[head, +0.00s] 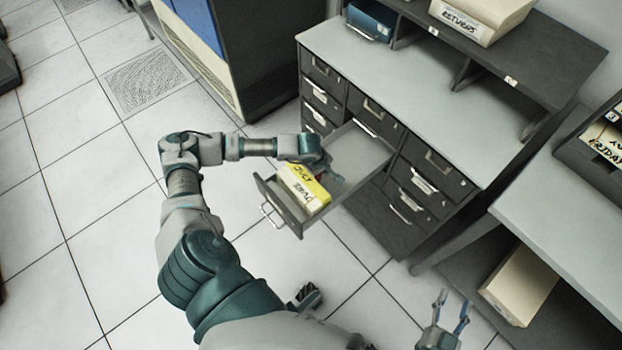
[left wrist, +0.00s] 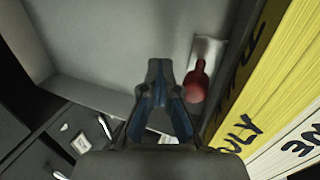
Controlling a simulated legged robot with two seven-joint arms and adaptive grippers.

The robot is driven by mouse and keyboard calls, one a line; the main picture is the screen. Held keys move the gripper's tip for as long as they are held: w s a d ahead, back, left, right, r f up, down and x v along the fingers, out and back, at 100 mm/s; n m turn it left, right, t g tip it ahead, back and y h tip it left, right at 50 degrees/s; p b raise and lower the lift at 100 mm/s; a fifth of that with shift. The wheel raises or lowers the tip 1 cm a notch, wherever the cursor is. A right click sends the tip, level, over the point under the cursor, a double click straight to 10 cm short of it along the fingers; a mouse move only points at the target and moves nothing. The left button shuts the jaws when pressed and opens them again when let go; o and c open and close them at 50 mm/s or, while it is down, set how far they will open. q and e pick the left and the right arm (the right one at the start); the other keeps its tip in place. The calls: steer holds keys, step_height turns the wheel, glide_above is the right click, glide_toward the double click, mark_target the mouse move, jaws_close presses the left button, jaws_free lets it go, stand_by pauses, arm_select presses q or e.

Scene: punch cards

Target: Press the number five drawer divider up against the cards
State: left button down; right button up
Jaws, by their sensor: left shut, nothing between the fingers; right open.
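The pulled-out drawer (head: 361,150) holds yellow cards (head: 306,180) and white cards (head: 294,188) at its front end. The left wrist view also shows the yellow cards (left wrist: 262,75) and white cards (left wrist: 296,135) at the right. A metal divider (left wrist: 208,50) with a red knob (left wrist: 196,84) stands beside the yellow cards; I cannot tell whether they touch. My left gripper (head: 337,178) is inside the drawer behind the cards. Its closed, empty fingers (left wrist: 158,68) are left of the red knob, apart from it in the picture. My right gripper (head: 452,302) is open and empty, away from the drawer.
The drawer's back part is empty. The grey cabinet (head: 411,92) has several other closed drawers. A "RETURNS" box (head: 480,18) stands on its upper shelf. A grey table (head: 570,210) is at the right with a beige box (head: 520,284) below.

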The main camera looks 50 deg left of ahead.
arm_select(q)
steer(key=shift+s+a+p, duration=0.1)
steer(key=shift+s+p, duration=0.2)
steer(key=shift+s, duration=0.95)
steer(key=shift+w+f, duration=0.1)
steer(key=shift+w, duration=0.05)
arm_select(e)
steer(key=shift+r, duration=0.25)
arm_select(q)
steer(key=p+v, duration=0.5)
steer(key=v, duration=0.4)
steer(key=shift+p, duration=0.3)
arm_select(e)
step_height(320, 180, up, 8)
steer(key=shift+t, duration=0.3)
arm_select(q)
steer(key=shift+w, duration=0.1)
arm_select(e)
steer(key=shift+w, duration=0.15)
